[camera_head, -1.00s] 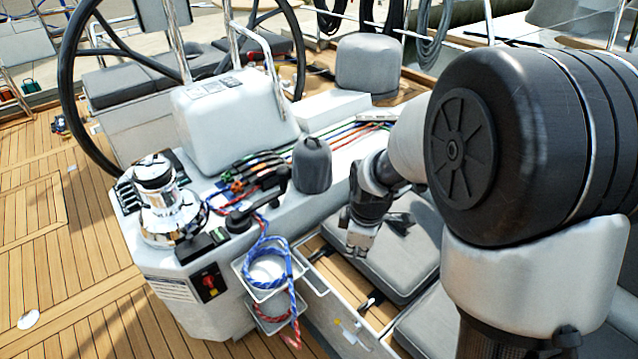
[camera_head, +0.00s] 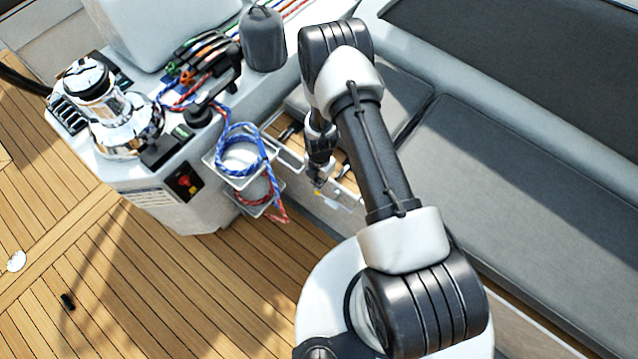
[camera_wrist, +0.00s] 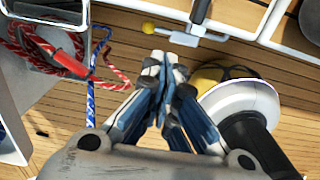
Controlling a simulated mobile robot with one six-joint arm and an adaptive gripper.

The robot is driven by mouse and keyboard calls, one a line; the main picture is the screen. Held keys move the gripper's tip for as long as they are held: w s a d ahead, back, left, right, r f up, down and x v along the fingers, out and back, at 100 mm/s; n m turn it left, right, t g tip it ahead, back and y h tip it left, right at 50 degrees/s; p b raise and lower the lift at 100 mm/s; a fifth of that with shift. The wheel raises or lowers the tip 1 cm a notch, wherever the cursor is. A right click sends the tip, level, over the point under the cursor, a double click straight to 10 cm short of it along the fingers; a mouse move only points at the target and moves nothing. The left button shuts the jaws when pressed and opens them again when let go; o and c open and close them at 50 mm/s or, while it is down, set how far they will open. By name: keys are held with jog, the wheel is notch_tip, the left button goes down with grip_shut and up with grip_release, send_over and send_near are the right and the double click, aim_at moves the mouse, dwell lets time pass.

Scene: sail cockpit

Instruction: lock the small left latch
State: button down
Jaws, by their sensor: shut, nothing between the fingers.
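A small metal latch (camera_wrist: 185,37) with a yellow knob on its left end shows at the top of the wrist view, on the white rim of a locker opening. I cannot tell whether the latch is locked. My gripper (camera_wrist: 163,62) is shut and empty, its fingertips just below the latch in the picture and apart from it. In the head view, my gripper (camera_head: 319,180) points down over the side of the open seat locker, and the latch is too small to make out clearly there.
Red rope (camera_wrist: 45,55) and blue rope (camera_wrist: 92,85) hang at the left, by the rope baskets (camera_head: 240,170). A white disc with a black and yellow body (camera_wrist: 238,105) lies right of my fingers.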

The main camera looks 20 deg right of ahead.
aim_at(320, 196)
notch_tip(320, 196, down, 12)
jog(key=b, duration=0.4)
jog(key=shift+f+b, duration=0.1)
jog(key=shift+b, duration=0.2)
